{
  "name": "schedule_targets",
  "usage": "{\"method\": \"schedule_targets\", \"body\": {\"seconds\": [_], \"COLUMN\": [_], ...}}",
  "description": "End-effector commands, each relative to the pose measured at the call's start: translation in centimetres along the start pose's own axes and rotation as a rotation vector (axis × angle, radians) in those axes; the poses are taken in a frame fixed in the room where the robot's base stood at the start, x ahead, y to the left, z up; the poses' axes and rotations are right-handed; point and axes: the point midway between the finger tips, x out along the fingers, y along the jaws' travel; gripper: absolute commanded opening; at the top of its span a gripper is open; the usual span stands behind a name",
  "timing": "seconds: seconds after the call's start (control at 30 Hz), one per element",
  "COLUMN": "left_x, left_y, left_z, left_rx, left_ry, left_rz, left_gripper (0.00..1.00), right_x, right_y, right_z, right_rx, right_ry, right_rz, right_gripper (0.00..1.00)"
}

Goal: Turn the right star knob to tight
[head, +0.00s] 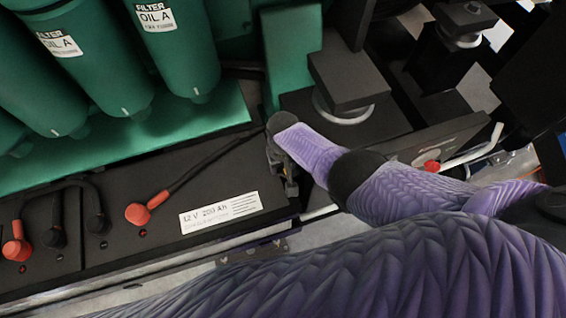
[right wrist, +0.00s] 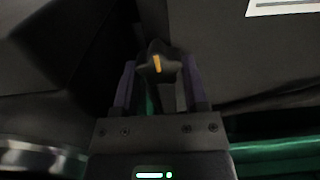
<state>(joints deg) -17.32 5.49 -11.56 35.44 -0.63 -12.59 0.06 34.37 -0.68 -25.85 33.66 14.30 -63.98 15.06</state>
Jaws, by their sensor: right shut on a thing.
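The star knob (right wrist: 158,64) is dark, with an orange mark on its face, in the right wrist view. It sits between the two purple fingers of my right gripper (right wrist: 160,85), which is shut on it. In the head view my right gripper (head: 286,172) reaches down at the right end of the battery box, below the green wall. I cannot make out the knob there. The orange mark runs nearly upright in the wrist picture. I cannot tell the tight direction from any label. My left gripper is not in view.
A black battery (head: 165,240) with red and black terminal caps and cables lies left of the gripper. Green oil filters (head: 175,45) hang above it. Black mounts (head: 345,75) stand close on the right, and a red knob (head: 431,167) shows beyond my forearm.

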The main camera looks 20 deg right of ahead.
Motion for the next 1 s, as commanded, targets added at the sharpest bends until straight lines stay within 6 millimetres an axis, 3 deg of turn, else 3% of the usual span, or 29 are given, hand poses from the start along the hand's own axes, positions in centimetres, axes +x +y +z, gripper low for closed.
{"method": "schedule_targets", "body": {"seconds": [0.33, 0.37, 0.5, 0.8, 0.87, 1.0], "left_x": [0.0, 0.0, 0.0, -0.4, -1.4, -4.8], "left_y": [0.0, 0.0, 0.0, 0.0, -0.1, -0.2], "left_z": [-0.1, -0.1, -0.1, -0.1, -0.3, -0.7], "left_rx": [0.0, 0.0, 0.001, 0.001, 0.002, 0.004], "left_ry": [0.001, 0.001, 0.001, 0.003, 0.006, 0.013], "left_rz": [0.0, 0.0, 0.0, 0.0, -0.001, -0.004], "left_gripper": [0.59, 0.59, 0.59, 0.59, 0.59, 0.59], "right_x": [-0.1, -0.1, -0.1, -0.5, -1.7, -5.9], "right_y": [0.0, 0.0, 0.0, 0.0, 0.0, 0.0], "right_z": [-0.1, -0.1, -0.1, 0.0, 0.0, -0.1], "right_rx": [0.004, 0.004, 0.003, 0.002, 0.003, 0.002], "right_ry": [0.002, 0.002, 0.001, 0.001, 0.002, 0.004], "right_rz": [-0.001, -0.001, -0.001, -0.001, -0.001, -0.001], "right_gripper": [0.0, 0.63, 0.92, 0.92, 0.92, 0.92]}}
